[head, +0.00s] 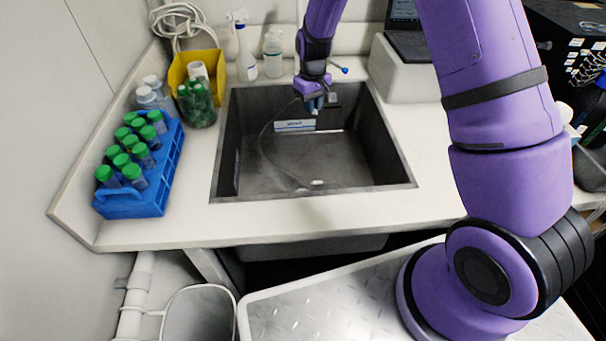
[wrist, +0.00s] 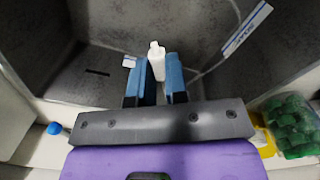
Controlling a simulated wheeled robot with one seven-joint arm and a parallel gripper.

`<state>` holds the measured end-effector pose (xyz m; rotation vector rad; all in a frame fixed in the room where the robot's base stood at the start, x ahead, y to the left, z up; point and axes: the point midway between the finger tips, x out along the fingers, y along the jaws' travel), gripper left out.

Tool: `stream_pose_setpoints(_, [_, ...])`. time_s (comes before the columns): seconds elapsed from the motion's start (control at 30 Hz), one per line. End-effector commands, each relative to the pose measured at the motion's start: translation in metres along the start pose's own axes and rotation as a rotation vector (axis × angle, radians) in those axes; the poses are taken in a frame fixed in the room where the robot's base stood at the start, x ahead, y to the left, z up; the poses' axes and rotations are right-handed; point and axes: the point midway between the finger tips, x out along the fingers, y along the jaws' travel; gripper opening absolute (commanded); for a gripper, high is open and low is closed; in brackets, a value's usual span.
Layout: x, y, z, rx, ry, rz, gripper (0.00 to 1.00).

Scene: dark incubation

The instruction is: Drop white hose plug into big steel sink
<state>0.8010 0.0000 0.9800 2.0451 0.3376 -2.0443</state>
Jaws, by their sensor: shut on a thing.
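The white hose plug (wrist: 157,62) is held between the two blue fingers of my gripper (wrist: 156,82) in the wrist view. In the head view my gripper (head: 314,104) hangs over the back part of the big steel sink (head: 255,175), and the plug's white tip shows just below the fingers. The sink's dark basin lies below the fingers in the wrist view (wrist: 110,30).
A blue rack (head: 130,205) of green-capped bottles stands left of the sink. A yellow bin (head: 178,72), a jar of green caps (head: 197,104) and a spray bottle (head: 244,50) stand behind it. A thin hose or cord (head: 263,150) and a white label (head: 295,125) show in the sink.

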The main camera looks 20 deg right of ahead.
Motion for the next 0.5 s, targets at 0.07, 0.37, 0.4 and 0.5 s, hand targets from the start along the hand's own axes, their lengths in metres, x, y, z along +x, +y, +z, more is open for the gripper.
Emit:
stream_pose_setpoints(0.07, [0.010, 0.000, 0.001, 0.000, -0.003, -0.001, 0.00])
stream_pose_setpoints(0.37, [0.040, 0.000, 0.001, 0.000, -0.002, 0.000, 0.00])
stream_pose_setpoints(0.4, [0.042, 0.000, 0.001, 0.000, -0.002, 0.000, 0.00])
stream_pose_setpoints(0.5, [0.047, 0.000, 0.001, 0.000, -0.001, 0.000, 0.00])
